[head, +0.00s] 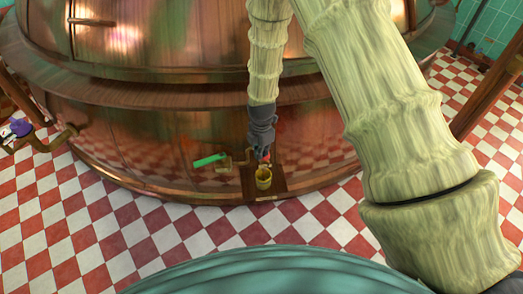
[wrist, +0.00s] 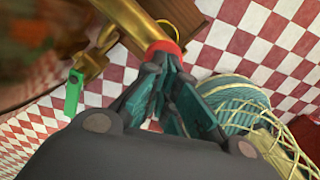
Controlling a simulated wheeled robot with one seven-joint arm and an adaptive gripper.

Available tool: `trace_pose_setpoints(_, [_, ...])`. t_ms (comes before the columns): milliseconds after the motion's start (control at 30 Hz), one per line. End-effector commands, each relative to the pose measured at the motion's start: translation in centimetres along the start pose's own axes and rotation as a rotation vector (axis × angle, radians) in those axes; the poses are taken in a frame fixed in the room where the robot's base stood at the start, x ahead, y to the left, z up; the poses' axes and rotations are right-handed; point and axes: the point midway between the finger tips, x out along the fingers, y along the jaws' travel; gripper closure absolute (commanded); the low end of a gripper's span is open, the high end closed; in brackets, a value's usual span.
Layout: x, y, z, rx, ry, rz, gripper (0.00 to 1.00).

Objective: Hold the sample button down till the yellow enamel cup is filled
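The yellow enamel cup (head: 263,179) stands upright on a small wooden board at the foot of the copper kettle. Its inside looks dark, and I cannot tell how full it is. In the wrist view only an arc of its yellow rim (wrist: 178,23) shows behind the brass spout. The red sample button (wrist: 166,47) is at the end of the brass fitting. My gripper (wrist: 161,62) has its fingertips together at the button and seems to touch it; I cannot tell how far the button is pressed. In the head view my gripper (head: 263,156) is just above the cup.
The copper kettle (head: 130,150) fills the back. A green lever handle (head: 210,160) on a brass fitting sticks out left of my gripper. The wooden board (head: 279,187) lies under the cup. The red and white checked floor (head: 150,240) is clear in front.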

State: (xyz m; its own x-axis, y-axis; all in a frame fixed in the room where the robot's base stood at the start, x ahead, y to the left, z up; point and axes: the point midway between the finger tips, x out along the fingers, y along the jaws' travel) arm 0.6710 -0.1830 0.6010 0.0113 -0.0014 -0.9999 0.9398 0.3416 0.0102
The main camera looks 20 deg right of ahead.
Motion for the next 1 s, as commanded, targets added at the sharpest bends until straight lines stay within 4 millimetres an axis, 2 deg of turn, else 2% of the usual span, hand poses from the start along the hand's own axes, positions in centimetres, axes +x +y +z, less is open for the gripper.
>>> trace_pose_setpoints(33, [0.87, -0.30, -0.15, 0.000, 0.003, -0.006, 1.00])
trace_pose_setpoints(200, [1.26, -0.44, -0.26, 0.000, 0.004, -0.009, 1.00])
trace_pose_setpoints(1000, [1.64, -0.54, -0.46, -0.002, 0.006, -0.010, 1.00])
